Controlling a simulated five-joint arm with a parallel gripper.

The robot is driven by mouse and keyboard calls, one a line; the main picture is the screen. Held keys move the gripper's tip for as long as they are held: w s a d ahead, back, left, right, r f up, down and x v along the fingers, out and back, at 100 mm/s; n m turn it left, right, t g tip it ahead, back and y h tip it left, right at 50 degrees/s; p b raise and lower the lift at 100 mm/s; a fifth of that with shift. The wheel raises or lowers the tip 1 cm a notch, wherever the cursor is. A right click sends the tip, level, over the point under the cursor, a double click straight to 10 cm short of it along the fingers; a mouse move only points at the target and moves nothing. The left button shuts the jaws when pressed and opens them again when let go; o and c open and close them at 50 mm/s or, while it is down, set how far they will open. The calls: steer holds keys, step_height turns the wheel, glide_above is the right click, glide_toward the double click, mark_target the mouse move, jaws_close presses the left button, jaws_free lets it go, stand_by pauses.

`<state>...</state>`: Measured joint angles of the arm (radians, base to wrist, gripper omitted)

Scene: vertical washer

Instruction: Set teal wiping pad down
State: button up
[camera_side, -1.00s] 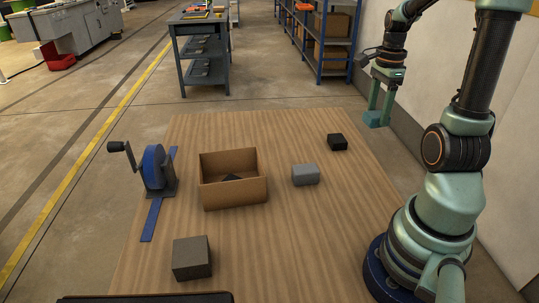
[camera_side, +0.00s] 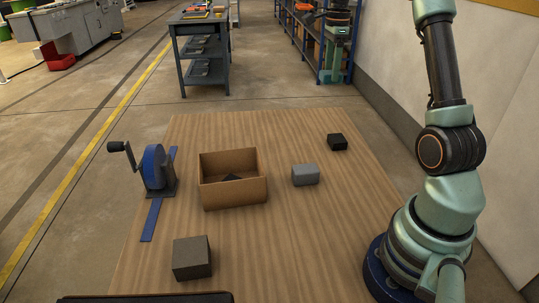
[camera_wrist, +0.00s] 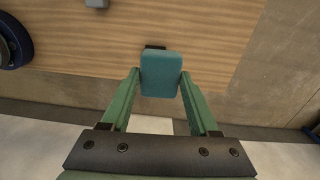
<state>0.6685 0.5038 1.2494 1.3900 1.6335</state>
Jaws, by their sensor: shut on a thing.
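The teal wiping pad (camera_wrist: 160,75) is held between the two green fingers of my gripper (camera_wrist: 160,82) in the wrist view. My gripper is shut on it. In the side view my gripper (camera_side: 333,58) is small at the top, with the teal pad (camera_side: 330,77) at its lower end. The pad is held up in the air, apart from the wooden table (camera_side: 260,250), and shows beyond its far right edge.
On the table are an open cardboard box (camera_side: 235,195) with something dark inside, a light grey block (camera_side: 305,175), a black block (camera_side: 337,142), a dark grey block (camera_side: 192,258) and a blue-wheeled crank (camera_side: 154,167) on a blue strip.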

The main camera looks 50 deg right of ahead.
steer(key=w+a+f, duration=0.2)
steer(key=w, duration=0.7)
steer(key=shift+m, duration=0.3)
steer(key=f, duration=2)
steer(key=shift+s+d, duration=0.1)
steer(key=shift+d, duration=0.1)
steer(key=shift+f, duration=0.1)
steer(key=o, duration=1.3)
steer(key=shift+o, duration=0.2)
